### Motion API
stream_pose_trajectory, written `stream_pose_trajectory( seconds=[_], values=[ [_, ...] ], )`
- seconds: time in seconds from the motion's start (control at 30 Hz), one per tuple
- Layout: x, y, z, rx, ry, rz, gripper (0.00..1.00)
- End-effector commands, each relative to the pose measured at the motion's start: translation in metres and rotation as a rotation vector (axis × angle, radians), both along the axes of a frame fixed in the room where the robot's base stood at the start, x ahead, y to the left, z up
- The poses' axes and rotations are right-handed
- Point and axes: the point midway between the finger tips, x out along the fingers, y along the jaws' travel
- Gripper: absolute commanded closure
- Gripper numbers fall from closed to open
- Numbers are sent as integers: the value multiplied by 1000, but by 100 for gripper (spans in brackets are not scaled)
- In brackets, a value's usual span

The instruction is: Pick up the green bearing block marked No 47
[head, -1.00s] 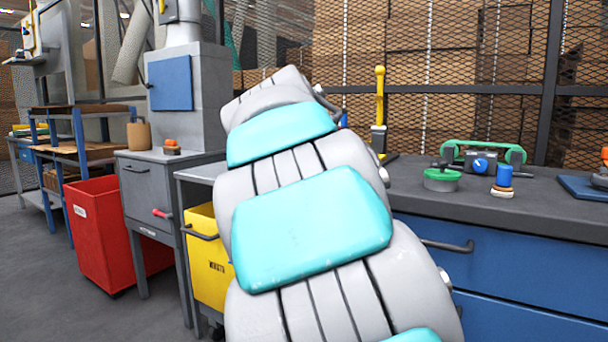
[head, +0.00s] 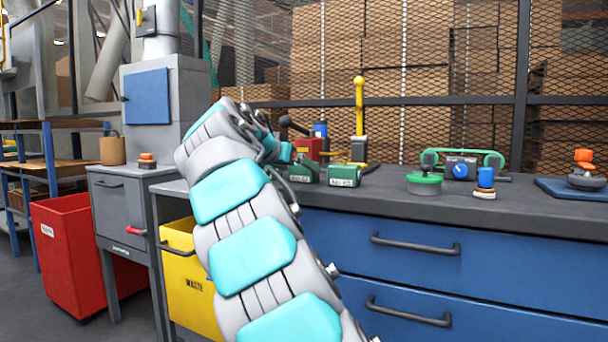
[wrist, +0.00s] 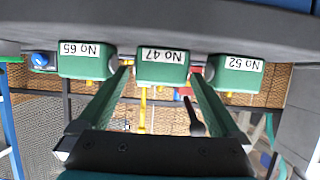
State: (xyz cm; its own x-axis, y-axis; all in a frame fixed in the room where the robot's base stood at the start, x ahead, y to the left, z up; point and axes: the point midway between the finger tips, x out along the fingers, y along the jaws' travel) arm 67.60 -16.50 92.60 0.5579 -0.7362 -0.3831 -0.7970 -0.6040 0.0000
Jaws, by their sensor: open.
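The green bearing block marked No 47 (wrist: 162,72) is in the upper middle of the wrist view, which is upside down. My gripper (wrist: 161,80) is open, its two fingers pointing at this block, one toward each side. It does not hold the block; whether the fingertips reach past its front face I cannot tell. Green blocks marked No 65 (wrist: 87,65) and No 52 (wrist: 236,76) stand on either side. In the head view, two green blocks show on the bench, the left one (head: 304,170) partly behind my arm and the right one (head: 344,174) clear.
The dark bench top (head: 420,205) carries a green-topped round item (head: 425,183), a blue-topped item (head: 486,181) and a grey device with a blue dial (head: 461,167). A yellow-handled tool (head: 359,115) stands behind the blocks. A mesh fence (head: 430,130) closes off the back.

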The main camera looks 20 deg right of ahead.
Motion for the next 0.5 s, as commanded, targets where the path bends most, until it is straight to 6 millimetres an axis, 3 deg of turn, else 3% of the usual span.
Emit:
stream_pose_trajectory(
  seconds=[0.1, 0.5],
  values=[
    [10, -14, -7, 0, 0, 0, 0],
    [26, -32, -11, 0, 0, 0, 0]
  ],
)
